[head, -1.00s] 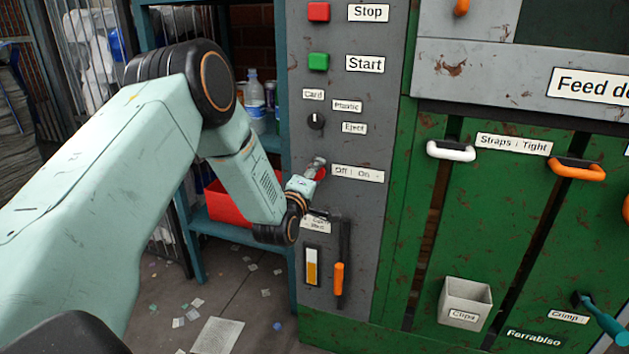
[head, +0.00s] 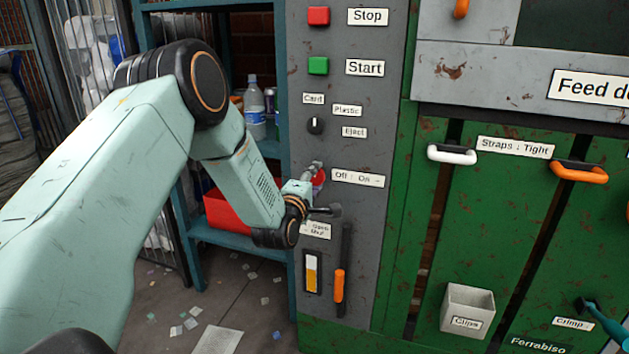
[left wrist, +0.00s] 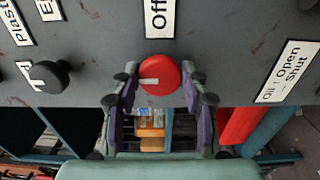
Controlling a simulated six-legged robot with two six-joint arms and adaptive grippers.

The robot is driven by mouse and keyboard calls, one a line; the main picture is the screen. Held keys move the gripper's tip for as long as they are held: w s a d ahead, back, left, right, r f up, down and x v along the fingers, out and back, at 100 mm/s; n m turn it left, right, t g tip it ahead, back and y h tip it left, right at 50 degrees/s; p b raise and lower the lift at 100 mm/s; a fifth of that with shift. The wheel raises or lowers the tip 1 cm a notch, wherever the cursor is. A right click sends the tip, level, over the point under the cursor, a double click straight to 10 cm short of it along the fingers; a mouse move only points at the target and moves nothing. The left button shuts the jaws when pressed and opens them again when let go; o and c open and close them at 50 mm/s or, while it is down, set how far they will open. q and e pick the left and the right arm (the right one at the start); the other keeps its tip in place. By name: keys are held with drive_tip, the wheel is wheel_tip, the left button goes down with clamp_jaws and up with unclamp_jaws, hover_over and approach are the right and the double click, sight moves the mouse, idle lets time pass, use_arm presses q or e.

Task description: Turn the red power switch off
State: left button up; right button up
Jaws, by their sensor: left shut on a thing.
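The red power switch (head: 320,179) is a round red knob on the grey panel, left of a white label (head: 358,178) reading Off and On. In the left wrist view the knob (left wrist: 161,76) shows whole, its white mark lying lengthwise across the picture and reaching towards the left, away from the middle. My left gripper (head: 312,176) is at the knob, partly covering it in the head view. In the left wrist view its two fingers (left wrist: 161,98) stand on either side of the knob's near part, shut on it. My right gripper is not in view.
A black selector knob (head: 315,125), a green Start button (head: 318,66) and a red Stop button (head: 318,16) sit above. An orange-gripped lever (head: 339,285) hangs below my wrist. A blue shelf with a red bin (head: 228,213) stands left of the panel.

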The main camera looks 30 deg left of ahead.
use_arm(q)
drive_tip(key=o, duration=1.1)
drive_tip(key=shift+s, duration=0.1)
drive_tip(key=v, duration=1.1)
drive_tip(key=shift+s, duration=0.4)
